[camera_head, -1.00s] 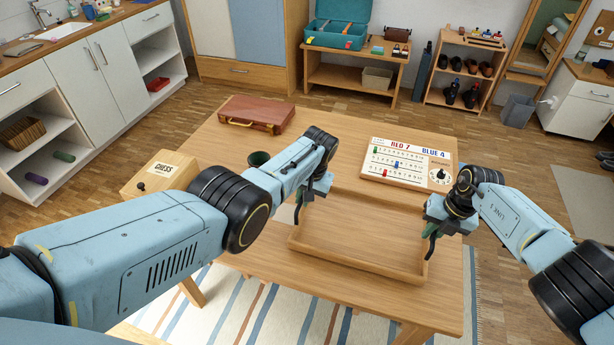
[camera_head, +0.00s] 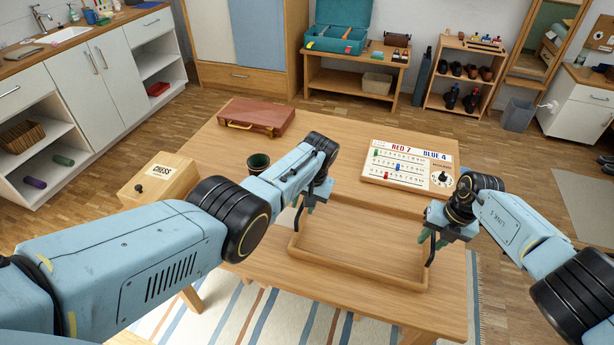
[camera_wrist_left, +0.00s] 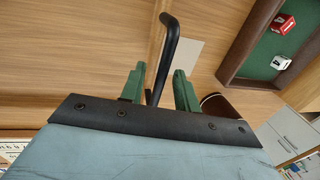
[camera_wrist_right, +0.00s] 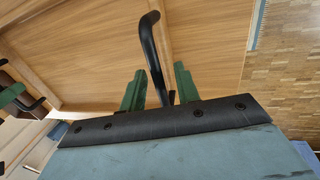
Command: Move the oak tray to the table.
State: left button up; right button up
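The oak tray (camera_head: 352,266), a shallow wooden box with a black bent handle at each end, rests on the wooden table (camera_head: 250,262) near its front edge. My left gripper (camera_head: 312,200) is at the tray's left end; in the left wrist view the black handle (camera_wrist_left: 168,38) stands between its parted green fingers, with gaps both sides. My right gripper (camera_head: 433,238) is at the right end; in the right wrist view its fingers are also apart around the other handle (camera_wrist_right: 150,40). My left forearm hides part of the table.
The left wrist view shows a green-lined dice tray (camera_wrist_left: 262,50).

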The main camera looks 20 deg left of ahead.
jog(key=shift+w+d+r, duration=0.1)
jog(key=shift+d+r, duration=0.05)
jog(key=shift+r, duration=0.5)
pick_arm(q)
notch_tip(320, 180, up, 11)
jog(key=d, duration=0.2)
jog(key=shift+r, duration=0.15)
pick_arm(e)
notch_tip(320, 180, up, 10)
jog(key=d, duration=0.2)
jog(key=shift+r, duration=0.25)
pick_arm(q)
jog(key=shift+d, duration=0.1)
